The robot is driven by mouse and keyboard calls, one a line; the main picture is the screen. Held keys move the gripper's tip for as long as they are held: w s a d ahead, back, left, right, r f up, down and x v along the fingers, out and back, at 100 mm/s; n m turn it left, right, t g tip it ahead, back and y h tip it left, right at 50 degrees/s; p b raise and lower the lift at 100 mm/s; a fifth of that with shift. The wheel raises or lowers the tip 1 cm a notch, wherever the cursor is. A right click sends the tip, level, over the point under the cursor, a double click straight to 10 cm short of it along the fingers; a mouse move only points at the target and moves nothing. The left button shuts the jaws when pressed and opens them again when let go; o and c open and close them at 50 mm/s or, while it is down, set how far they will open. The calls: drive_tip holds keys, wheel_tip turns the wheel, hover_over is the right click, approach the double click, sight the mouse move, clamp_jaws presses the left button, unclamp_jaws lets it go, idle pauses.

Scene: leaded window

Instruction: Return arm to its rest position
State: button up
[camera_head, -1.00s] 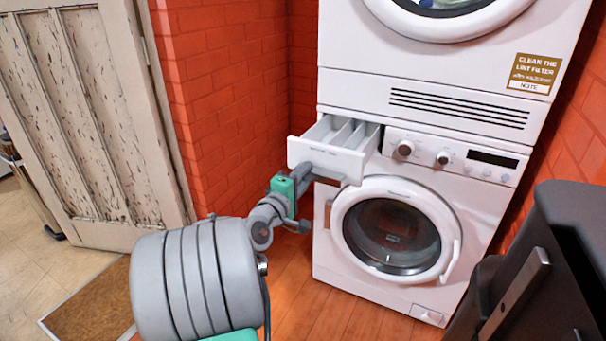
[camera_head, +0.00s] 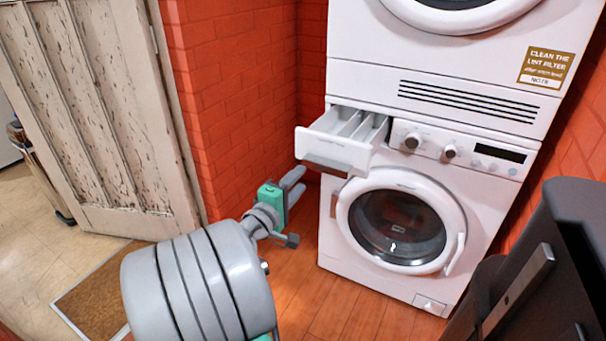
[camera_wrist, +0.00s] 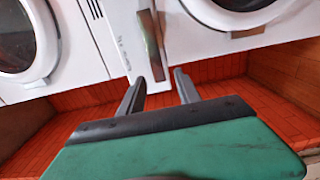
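My gripper (camera_head: 294,183) is below and to the left of the open detergent drawer (camera_head: 336,153), clear of it, in the head view. Its two grey fingers are apart with nothing between them. The wrist view shows the same open gripper (camera_wrist: 158,92), with the drawer front (camera_wrist: 130,42) ahead of the fingertips. The drawer is pulled out of the white washing machine (camera_head: 350,285), and its compartments show from above. My grey arm reaches up from the lower left of the head view.
A dryer (camera_head: 365,60) is stacked on the washer. The washer's round door (camera_head: 397,228) is closed. A red brick wall (camera_head: 235,90) and a worn door (camera_head: 95,120) stand to the left. A dark object (camera_head: 575,250) stands at the right. Wood floor (camera_head: 315,305) is clear before the washer.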

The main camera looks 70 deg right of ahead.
drive_tip(key=w+a+r+m+t+y+p, duration=0.1)
drive_tip(key=w+a+r+t+y+p, duration=0.3)
drive_tip(key=w+a+p, duration=0.5)
drive_tip(key=w+a+r+m+t+y+p, duration=0.1)
drive_tip(key=w+a+r+t+y+p, duration=0.2)
drive_tip(key=w+a+r+y+p, duration=0.45)
drive_tip(key=a+r+n+y+p, duration=0.1)
drive_tip(key=a+p, duration=0.4)
drive_tip(key=a, duration=0.5)
drive_tip(key=a+r+n+y+p, duration=0.1)
drive_tip(key=a+r+y+p, duration=0.2)
drive_tip(key=a, duration=0.7)
drive_tip(key=a+r+n+g+y+p, duration=0.1)
drive_tip(key=a+r+n+y+p, duration=0.1)
drive_tip(key=a+r+p, duration=0.4)
drive_tip(key=a+p, duration=0.1)
drive_tip(key=a, duration=0.3)
drive_tip(key=shift+w+a+r, duration=0.25)
drive_tip(key=shift+w+a, duration=0.1)
drive_tip(key=shift+a, duration=0.05)
